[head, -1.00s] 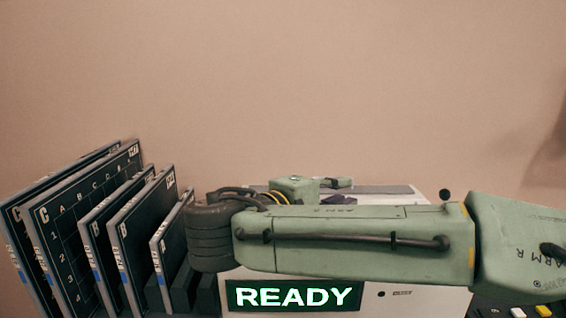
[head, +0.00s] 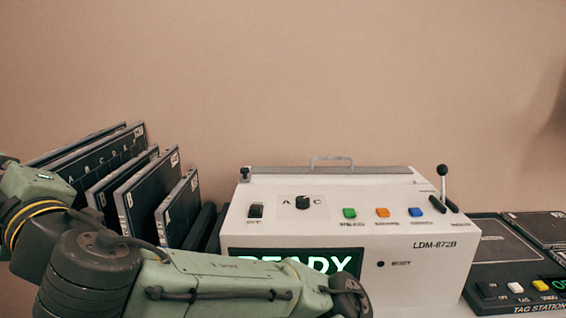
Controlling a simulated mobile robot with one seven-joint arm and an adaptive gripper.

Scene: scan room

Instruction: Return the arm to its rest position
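My arm (head: 215,280), pale green with black joints and cable, crosses the lower left of the head view. It bends at a black ribbed joint, and a green link with yellow rings rises at the left edge. My gripper's fingers do not show in this view, so I cannot see whether it holds anything. The arm covers the lower parts of the plates and part of the reader's lit display.
A white reader (head: 405,285) marked LDM-872B stands at centre right, its display partly hidden. It has coloured buttons, a knob and an upright lever (head: 443,185). Dark lettered plates (head: 140,190) stand in a rack at left. A black tag station (head: 500,265) is at right.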

